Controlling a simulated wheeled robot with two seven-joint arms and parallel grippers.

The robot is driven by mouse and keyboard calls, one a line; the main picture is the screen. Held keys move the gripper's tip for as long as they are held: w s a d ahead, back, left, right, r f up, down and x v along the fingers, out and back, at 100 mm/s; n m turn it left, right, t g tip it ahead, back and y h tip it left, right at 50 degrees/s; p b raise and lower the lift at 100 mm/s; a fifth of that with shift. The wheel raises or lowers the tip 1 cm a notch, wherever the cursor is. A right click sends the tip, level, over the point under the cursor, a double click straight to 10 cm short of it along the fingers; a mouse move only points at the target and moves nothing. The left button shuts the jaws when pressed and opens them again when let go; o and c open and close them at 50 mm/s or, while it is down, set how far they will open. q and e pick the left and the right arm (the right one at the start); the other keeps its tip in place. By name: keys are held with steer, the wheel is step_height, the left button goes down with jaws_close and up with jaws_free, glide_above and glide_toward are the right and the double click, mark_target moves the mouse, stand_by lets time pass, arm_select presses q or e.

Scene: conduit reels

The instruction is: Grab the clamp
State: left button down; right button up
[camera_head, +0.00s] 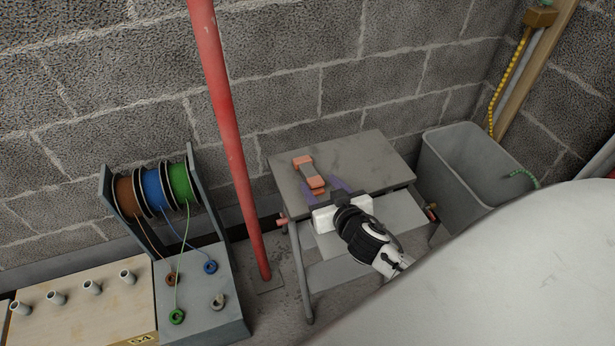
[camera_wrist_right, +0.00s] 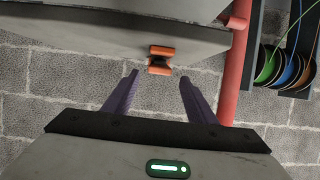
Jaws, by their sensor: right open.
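The clamp (camera_head: 310,175), orange at both ends with a dark grey middle, lies on the top of a small grey table (camera_head: 368,150). In the right wrist view the clamp (camera_wrist_right: 160,60) shows ahead, between and beyond the two purple fingers. My right gripper (camera_head: 327,189) is open and empty at the front edge of the tabletop, just short of the clamp. The right gripper's fingers (camera_wrist_right: 159,88) also show spread apart in the wrist view, with no contact on the clamp visible. My left gripper is not in view.
A red pipe (camera_head: 230,130) rises left of the table. Further left stands a rack with brown, blue and green reels (camera_head: 152,188) and a board with pegs (camera_head: 90,300). A grey bin (camera_head: 470,165) stands right of the table. A block wall closes the back.

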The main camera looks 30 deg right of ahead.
mark_target(310, 172)
steer(key=b+x, duration=0.1)
steer(key=x, duration=0.7)
steer(key=shift+w+d, duration=0.1)
steer(key=shift+d, duration=0.1)
steer(key=shift+r, duration=0.1)
steer(key=c, duration=1.2)
